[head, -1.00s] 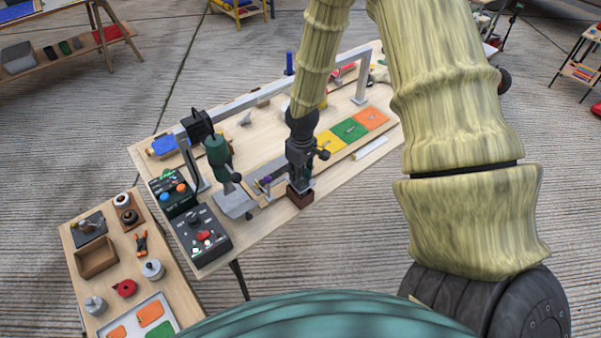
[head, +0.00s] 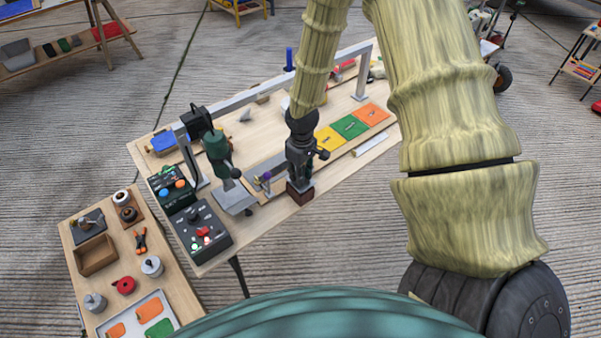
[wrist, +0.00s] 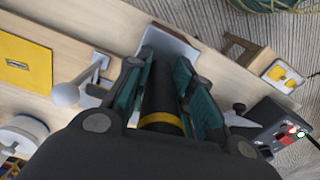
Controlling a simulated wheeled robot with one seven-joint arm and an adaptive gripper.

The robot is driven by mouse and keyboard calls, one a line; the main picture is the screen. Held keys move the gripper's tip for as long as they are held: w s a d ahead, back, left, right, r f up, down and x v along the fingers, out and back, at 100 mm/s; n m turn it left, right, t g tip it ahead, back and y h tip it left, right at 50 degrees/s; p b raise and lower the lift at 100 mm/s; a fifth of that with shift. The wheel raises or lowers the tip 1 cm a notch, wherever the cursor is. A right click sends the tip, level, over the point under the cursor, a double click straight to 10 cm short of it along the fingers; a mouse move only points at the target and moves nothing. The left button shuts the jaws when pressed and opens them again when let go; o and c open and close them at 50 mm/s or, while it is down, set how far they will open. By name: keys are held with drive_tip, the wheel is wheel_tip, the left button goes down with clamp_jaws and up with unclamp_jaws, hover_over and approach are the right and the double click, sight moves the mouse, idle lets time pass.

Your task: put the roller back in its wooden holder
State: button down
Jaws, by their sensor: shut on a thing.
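My gripper (head: 300,165) is over the front edge of the long workbench. In the wrist view its fingers (wrist: 160,85) are closed on the dark cylindrical handle of the roller (wrist: 159,98), which has a yellow band. A reddish-brown block (head: 300,195), which looks like the wooden holder, is at the bench edge directly below my gripper. A pale grey flat piece (wrist: 168,46) with a brownish edge shows beyond the fingertips. I cannot tell whether it belongs to the roller or the holder, or whether the roller touches the block.
Left of my gripper are a green machine head (head: 216,147), a grey plate (head: 234,198) and a black control box (head: 202,231). A grey rail (head: 260,92) spans the bench. Colored squares (head: 350,126) lie to the right. A side table (head: 180,285) stands at lower left.

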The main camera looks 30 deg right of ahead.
drive_tip(key=shift+f+b, duration=0.35)
drive_tip(key=shift+f, duration=0.4)
idle(0.5)
drive_tip(key=c, duration=1.1)
unclamp_jaws()
drive_tip(key=shift+c, duration=0.2)
drive_tip(key=o, duration=0.6)
drive_tip(key=shift+r, duration=0.15)
drive_tip(key=shift+r+p, duration=3.2)
drive_tip(key=shift+r, duration=0.65)
